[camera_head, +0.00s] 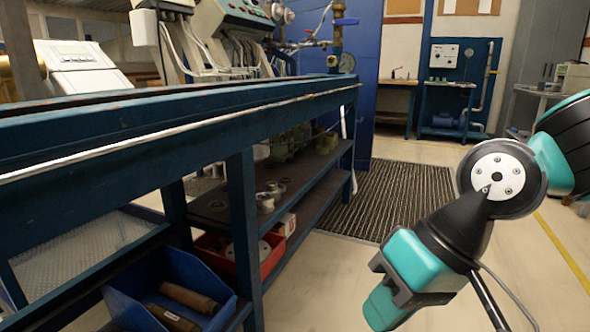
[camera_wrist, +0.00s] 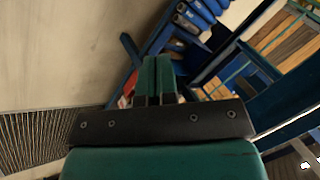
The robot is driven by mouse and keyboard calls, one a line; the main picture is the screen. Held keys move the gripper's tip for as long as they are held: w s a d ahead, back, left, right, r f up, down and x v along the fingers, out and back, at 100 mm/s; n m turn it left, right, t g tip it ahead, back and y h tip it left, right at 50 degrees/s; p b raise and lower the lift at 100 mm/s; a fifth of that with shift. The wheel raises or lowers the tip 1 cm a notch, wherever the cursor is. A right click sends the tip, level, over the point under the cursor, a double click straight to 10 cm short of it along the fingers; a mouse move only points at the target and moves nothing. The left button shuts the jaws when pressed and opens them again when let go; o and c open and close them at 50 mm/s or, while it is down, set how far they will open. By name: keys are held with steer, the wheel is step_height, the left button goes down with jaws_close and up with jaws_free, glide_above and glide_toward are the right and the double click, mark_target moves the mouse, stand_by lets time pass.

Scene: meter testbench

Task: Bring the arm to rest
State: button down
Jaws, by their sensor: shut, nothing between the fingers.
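My gripper (camera_wrist: 157,62) shows in the wrist view with its two teal fingers together and nothing between them. It points toward the floor and the lower parts of a blue bench. In the head view my arm hangs at the right, with its teal and black lower end above the floor, to the right of the bench and apart from it.
A long blue bench (camera_head: 110,128) fills the left. Its lower shelf holds a blue bin (camera_head: 135,308) and a red bin (camera_head: 272,262). A dark striped mat (camera_head: 385,196) lies behind my arm. Pale floor (camera_head: 330,290) is open between bench and arm.

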steer(key=s+d+r+n+h+p, duration=0.2)
steer(key=s+d+r, duration=0.1)
steer(key=s+d, duration=0.25)
step_height(320, 180, up, 37)
steer(key=p, duration=3.7)
steer(key=shift+s+a, duration=0.15)
steer(key=shift+a, duration=0.05)
